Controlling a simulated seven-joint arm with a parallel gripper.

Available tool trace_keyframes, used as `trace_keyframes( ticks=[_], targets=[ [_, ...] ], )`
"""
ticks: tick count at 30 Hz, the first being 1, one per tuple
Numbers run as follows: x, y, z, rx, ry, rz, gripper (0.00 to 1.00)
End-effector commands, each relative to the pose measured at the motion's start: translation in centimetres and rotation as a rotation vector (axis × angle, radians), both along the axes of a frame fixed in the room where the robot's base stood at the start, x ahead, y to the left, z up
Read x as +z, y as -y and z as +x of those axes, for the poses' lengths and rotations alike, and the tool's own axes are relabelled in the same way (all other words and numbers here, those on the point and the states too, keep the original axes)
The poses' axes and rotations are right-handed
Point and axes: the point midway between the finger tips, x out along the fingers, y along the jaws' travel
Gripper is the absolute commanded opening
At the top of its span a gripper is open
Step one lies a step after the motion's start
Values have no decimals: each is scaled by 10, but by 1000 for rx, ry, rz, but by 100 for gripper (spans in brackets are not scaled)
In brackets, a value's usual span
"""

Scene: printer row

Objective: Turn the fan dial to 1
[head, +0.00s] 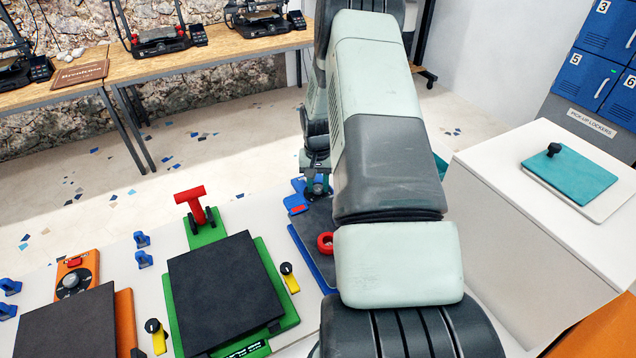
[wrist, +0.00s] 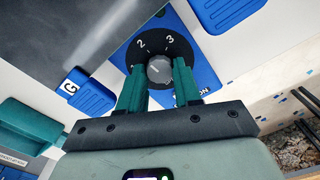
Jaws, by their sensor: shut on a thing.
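The fan dial (wrist: 148,46) is a black disc with white marks on a blue panel (wrist: 200,76). In the wrist view the numbers 2 and 3 show, and the lower part of the disc is hidden behind my fingers. Its grey knob (wrist: 159,68) sits between the two teal fingertips of my gripper (wrist: 158,74), which is shut on it. Where the knob points is too small to tell surely. In the head view my gripper (head: 316,174) is small, at the blue machine's (head: 297,197) far end, and my arm hides much of that machine.
A red ring (head: 325,242) sits on the blue machine. To the left stand a green machine (head: 203,236) with a red T-handle (head: 190,196) and an orange machine (head: 76,262) with its own dial. A white counter (head: 500,180) stands at the right.

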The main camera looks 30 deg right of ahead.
Motion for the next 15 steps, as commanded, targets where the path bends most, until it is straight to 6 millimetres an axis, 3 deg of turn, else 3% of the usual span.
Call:
trace_keyframes(
  ticks=[15],
  targets=[
    [1, 0, 0, 488, -2, 1, 3]
  ],
)
